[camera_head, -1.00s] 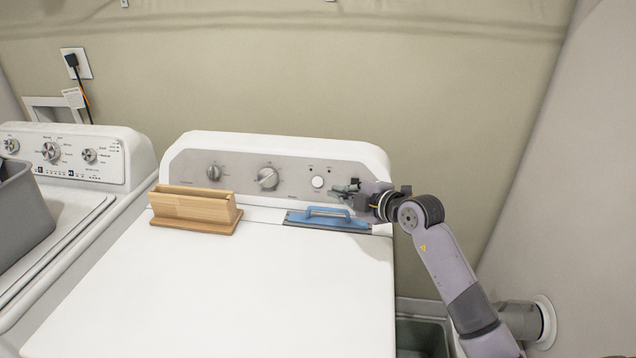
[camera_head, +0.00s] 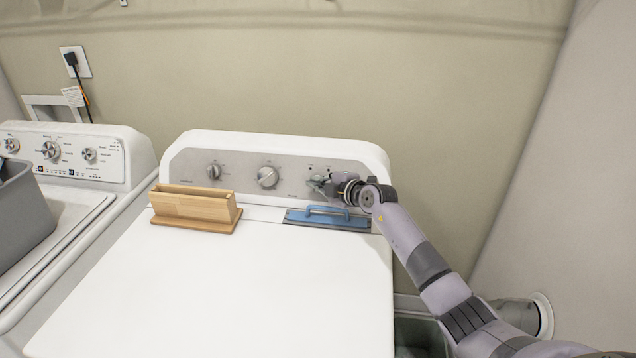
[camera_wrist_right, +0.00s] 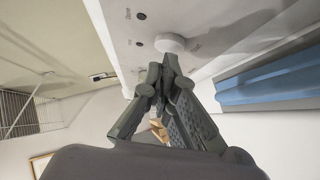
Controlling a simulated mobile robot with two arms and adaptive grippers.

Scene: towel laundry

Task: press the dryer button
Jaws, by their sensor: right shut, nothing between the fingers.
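The dryer (camera_head: 250,280) is white with a grey control panel (camera_head: 237,176) at its back. Its round white button (camera_wrist_right: 172,43) shows in the right wrist view, right in front of my right gripper's fingertips (camera_wrist_right: 166,62). The fingers are shut with nothing between them. Their tips touch or nearly touch the button; I cannot tell which. In the head view my right gripper (camera_head: 322,184) covers the button at the panel's right part. Two dials, the left one (camera_head: 214,171) and the larger one (camera_head: 267,177), are clear of it. My left gripper is not in view.
A blue-handled tool (camera_head: 326,218) lies on the dryer top just below my right gripper. A wooden holder (camera_head: 195,208) stands to its left. The washer (camera_head: 75,160) with a grey bin (camera_head: 22,215) is at the far left. The dryer's front top is clear.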

